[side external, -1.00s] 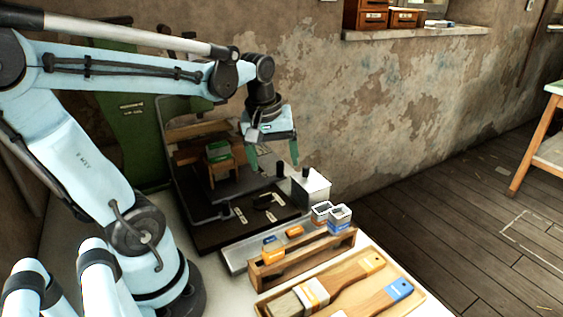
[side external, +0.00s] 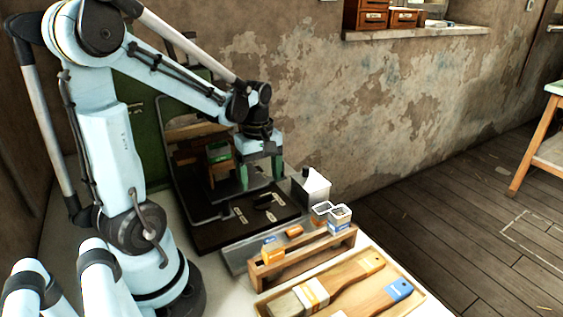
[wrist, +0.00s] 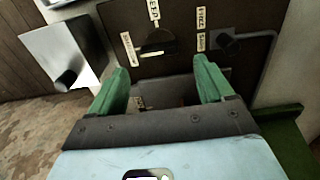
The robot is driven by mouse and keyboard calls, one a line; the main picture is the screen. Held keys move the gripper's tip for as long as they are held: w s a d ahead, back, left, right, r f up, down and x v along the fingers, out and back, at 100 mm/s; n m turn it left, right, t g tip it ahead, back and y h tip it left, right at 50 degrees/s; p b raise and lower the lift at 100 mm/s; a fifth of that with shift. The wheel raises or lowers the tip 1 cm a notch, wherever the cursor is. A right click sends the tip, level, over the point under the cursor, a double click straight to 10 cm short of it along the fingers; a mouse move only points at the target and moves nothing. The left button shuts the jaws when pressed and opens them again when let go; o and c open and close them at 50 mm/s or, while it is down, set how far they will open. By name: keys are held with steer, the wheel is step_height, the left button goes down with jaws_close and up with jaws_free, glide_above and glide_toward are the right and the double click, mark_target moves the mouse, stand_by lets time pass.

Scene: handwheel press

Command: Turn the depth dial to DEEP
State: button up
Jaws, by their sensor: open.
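The black depth dial (side external: 264,201) sits on the dark base plate of the press, with small pale label plates around it. In the wrist view the dial (wrist: 157,42) shows just beyond my fingertips, with one label plate (wrist: 153,10) above it, one to its left and others to its right. The lettering is too small to read surely, and I cannot tell which label the dial points to. My gripper (side external: 261,177) is open and empty, its green fingers pointing down above the dial, apart from it. It also shows in the wrist view (wrist: 161,75).
A pale box with a black knob (wrist: 66,80) stands right of the base plate in the side view. A wooden rack (side external: 300,258) with small containers and a tray (side external: 262,303) with brushes lie in front. The press frame rises behind the plate.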

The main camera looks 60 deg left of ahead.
mark_target(262, 200)
steer(key=shift+f, duration=2.45)
steer(key=c, duration=1)
steer(key=shift+c, duration=0.2)
